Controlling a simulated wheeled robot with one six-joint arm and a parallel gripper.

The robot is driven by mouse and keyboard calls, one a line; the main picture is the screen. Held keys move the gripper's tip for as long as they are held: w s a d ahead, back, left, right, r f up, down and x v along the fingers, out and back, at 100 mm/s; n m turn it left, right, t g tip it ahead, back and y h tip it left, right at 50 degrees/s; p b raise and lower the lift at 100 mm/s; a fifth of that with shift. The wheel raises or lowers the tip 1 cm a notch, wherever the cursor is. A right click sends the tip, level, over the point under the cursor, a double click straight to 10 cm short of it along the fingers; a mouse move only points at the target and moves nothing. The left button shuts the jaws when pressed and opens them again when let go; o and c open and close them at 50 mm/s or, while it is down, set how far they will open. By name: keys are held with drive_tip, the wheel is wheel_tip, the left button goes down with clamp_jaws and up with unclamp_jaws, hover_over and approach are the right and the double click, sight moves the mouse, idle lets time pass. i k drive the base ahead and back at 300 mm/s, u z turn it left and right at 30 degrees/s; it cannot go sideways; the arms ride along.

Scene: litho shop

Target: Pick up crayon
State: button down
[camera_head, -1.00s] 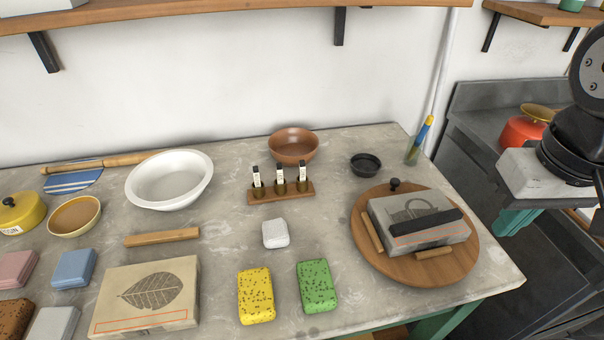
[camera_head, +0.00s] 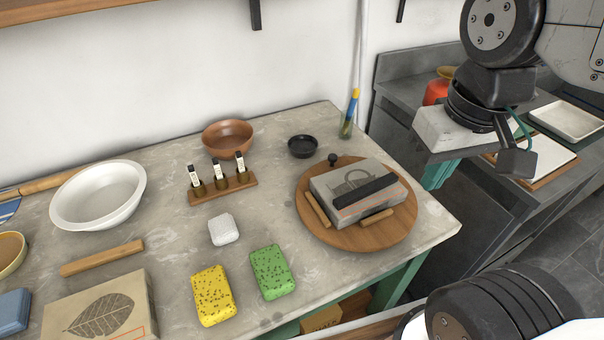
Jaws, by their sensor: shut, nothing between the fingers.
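Several candidates look like crayons, and I cannot tell surely which is meant. Three dark-tipped sticks with white labels, the middle crayon (camera_head: 218,169) among them, stand upright in brass holders on a small wooden rack (camera_head: 236,188). A thick black bar (camera_head: 365,189) lies across a grey printing stone (camera_head: 344,211) on a round wooden board (camera_head: 398,235). My gripper (camera_head: 434,177), with a white body and teal fingers, hangs at the upper right, beyond the table's right edge in the picture. It is shut and empty, apart from the rack and the stone. Its fingertips are small and partly hidden.
A brown bowl (camera_head: 228,137), a black dish (camera_head: 303,146) and a glass with a blue and yellow tool (camera_head: 350,112) stand behind. A white block (camera_head: 223,229), yellow sponge (camera_head: 213,294) and green sponge (camera_head: 272,271) lie in front. A white basin (camera_head: 97,196) is left.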

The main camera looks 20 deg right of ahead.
sight(240, 160)
drive_tip(key=z, duration=0.05)
drive_tip(key=k, duration=0.95)
drive_tip(key=u, duration=0.6)
drive_tip(key=i, duration=1.05)
drive_tip(key=z, duration=0.2)
